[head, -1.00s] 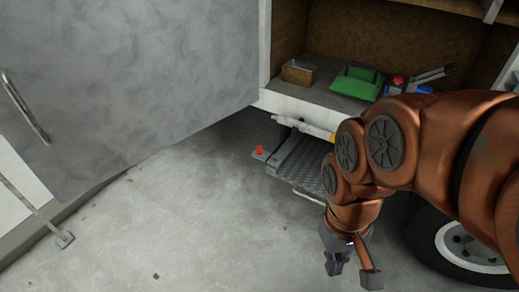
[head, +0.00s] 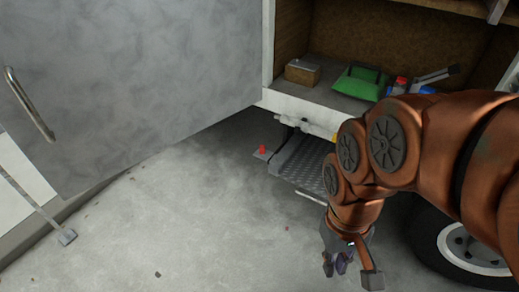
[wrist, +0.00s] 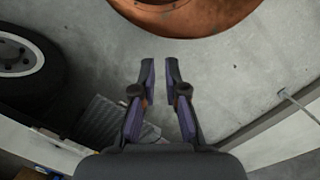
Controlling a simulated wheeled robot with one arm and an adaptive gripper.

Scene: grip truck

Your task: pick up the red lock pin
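The red lock pin (head: 263,149) is small in the head view. It stands at the left end of the grey fold-out step (head: 308,170), below the truck's cargo box. My gripper (head: 335,264) hangs low over the concrete, to the right of the pin and nearer to the camera, well apart from it. In the wrist view my gripper (wrist: 159,66) has its two fingers apart with bare floor between the tips, so it is open and empty. The step (wrist: 105,122) shows at lower left there. I cannot make out the pin in the wrist view.
A grey door panel (head: 140,85) with a handle fills the left. The truck's compartment (head: 335,100) holds a green bag (head: 358,84), a small box (head: 302,72) and tools. A wheel (head: 460,245) stands at right. The concrete floor (head: 190,220) is clear.

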